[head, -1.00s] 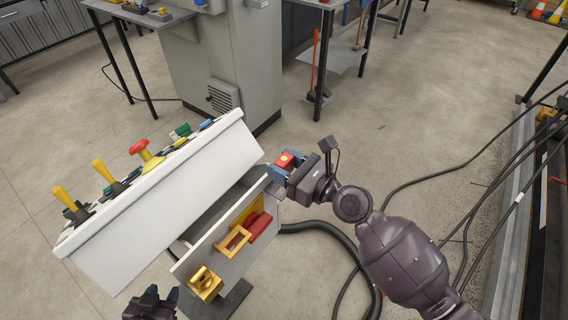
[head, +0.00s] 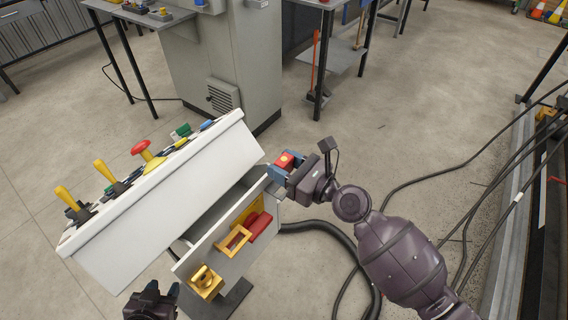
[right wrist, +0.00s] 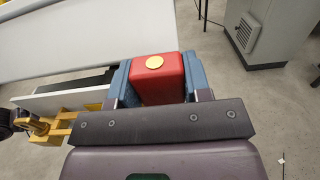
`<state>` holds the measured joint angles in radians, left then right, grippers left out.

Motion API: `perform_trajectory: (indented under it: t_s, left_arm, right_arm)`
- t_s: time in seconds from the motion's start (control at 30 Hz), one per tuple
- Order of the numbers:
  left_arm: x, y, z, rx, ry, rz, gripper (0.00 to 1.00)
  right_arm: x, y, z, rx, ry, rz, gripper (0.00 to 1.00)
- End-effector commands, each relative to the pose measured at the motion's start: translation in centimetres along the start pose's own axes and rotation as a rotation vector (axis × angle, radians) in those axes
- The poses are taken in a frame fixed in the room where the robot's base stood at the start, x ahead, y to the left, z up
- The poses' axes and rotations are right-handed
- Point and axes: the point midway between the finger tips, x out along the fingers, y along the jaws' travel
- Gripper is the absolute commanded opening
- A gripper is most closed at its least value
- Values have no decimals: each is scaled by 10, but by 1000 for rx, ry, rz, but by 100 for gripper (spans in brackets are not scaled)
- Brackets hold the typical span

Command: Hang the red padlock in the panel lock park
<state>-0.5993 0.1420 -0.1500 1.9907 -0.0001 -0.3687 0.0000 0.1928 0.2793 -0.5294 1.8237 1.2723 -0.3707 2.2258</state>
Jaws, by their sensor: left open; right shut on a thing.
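The red padlock (head: 285,161) is held between the blue fingers of my right gripper (head: 281,167), beside the right end of the control console. In the right wrist view the padlock (right wrist: 157,78) shows a red body with a round yellow disc; its shackle is not visible. A yellow bracket (head: 235,239) with a red part (head: 260,226) sits on the console's front panel (head: 222,256), and a brass padlock-like piece (head: 206,282) is at its lower left. I cannot tell which is the lock park. My left gripper (head: 158,296) is open and empty at the bottom edge.
The white console (head: 165,185) carries yellow levers (head: 104,170) and a red mushroom button (head: 140,148). A grey cabinet (head: 222,60) stands behind. A black hose (head: 330,228) and cables lie on the floor at right. Floor between console and cabinet is clear.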

Motion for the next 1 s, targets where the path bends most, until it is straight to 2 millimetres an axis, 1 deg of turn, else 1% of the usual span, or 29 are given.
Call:
perform_trajectory:
  t_s: [0.47, 1.0]
  left_arm:
    - [-2, 0, 4, -1, -8, -1, 43]
    - [-1, 0, -5, 1, 5, 0, 43]
  right_arm:
    - [0, 0, 0, -1, -1, 0, 18]
    - [0, 0, 0, -1, -1, 0, 18]
